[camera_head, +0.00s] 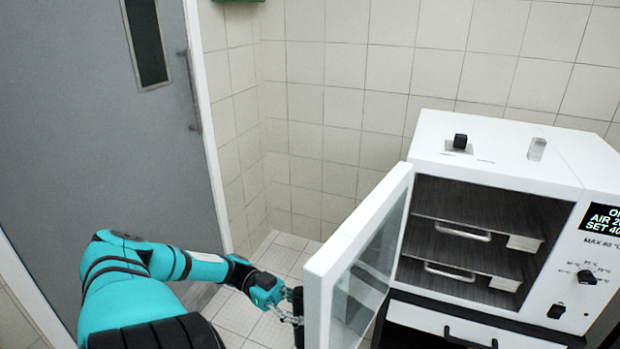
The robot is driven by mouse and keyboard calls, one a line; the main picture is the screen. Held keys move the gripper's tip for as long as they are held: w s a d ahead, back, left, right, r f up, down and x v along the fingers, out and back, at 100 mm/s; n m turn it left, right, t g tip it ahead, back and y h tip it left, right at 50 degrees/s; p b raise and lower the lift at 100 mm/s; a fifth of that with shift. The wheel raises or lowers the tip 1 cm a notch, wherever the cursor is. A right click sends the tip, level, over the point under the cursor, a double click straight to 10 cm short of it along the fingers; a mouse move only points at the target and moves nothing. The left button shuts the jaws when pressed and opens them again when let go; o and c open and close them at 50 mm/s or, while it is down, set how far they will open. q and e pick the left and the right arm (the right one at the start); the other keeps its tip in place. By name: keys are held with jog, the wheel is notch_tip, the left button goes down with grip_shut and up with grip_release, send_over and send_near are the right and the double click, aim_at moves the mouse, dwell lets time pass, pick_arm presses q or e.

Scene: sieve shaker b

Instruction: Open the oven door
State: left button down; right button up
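The white oven (478,150) stands at the right. Its door (360,265), a white frame with a glass pane, is swung open toward the left and front, and the inside shows. A dark handle (298,318) is on the outer face of the door, seen almost edge-on. My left gripper (285,299), on a teal arm from the lower left, is right at this handle. Its fingertips are small and partly hidden, so I cannot tell whether they close on the handle. My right gripper is out of view.
Inside the oven are two dark shelves (470,227) with metal handles. A control panel (590,255) with a display and knobs is on its right side. A black knob and a clear block stand on top. A grey door is at the left; tiled floor (285,250) is free behind the arm.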

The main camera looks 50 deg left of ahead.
pick_arm(q)
jog(key=shift+s+a+f, duration=0.1)
jog(key=shift+s+a, duration=0.1)
jog(key=shift+a, duration=0.1)
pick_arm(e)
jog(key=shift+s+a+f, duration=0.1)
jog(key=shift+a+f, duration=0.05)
pick_arm(q)
jog(key=c, duration=1.4)
grip_release()
jog(key=shift+s, duration=0.15)
jog(key=shift+o, duration=1.4)
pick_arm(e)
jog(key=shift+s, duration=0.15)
pick_arm(q)
jog(key=v, duration=1.2)
